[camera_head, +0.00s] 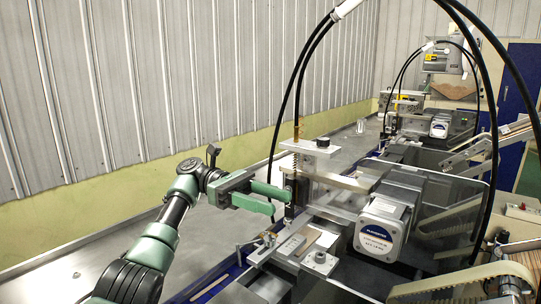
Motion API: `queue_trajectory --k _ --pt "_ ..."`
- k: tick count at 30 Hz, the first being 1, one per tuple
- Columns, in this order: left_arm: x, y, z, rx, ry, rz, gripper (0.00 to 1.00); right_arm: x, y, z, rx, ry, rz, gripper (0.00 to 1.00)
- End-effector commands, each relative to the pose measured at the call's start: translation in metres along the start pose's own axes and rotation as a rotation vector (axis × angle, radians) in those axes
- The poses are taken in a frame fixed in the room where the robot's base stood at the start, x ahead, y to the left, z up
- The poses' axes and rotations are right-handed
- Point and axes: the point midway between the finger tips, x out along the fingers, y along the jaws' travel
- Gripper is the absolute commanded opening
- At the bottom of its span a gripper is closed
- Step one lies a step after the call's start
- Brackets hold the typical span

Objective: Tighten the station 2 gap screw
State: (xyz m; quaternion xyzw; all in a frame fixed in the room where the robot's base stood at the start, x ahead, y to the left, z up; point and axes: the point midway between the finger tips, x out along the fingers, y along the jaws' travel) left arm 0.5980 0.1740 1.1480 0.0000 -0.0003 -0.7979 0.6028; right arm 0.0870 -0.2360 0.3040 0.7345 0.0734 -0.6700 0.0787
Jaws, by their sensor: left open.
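My left gripper (279,203) reaches in from the left with its green fingers parted and nothing between them. On top of that post is a light metal plate with a small round screw head (322,142). Another round metal knob (320,257) stands on the lower plates in front. I cannot tell which of these is the station 2 gap screw. My right gripper does not show.
A boxy motor (381,229) with a blue and white label sits right of the post. Black cables (300,70) arch overhead. A clear panel (440,205) and a belt conveyor (465,285) are at the right. A similar station (438,127) stands farther back. The grey tabletop (215,240) is bare at left.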

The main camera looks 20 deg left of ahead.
Motion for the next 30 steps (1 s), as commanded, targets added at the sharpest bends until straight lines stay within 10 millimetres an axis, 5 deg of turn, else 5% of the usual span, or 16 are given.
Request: queue_trajectory --k 6,12,30 --pt "0.001 0.000 0.056 0.004 -0.001 -0.002 0.46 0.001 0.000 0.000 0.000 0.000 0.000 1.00" --pt "0.001 0.000 0.091 0.001 0.000 -0.001 0.46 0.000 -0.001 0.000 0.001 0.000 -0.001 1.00" --pt "0.000 0.003 0.106 0.003 -0.003 0.002 0.46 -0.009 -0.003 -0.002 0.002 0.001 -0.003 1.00"
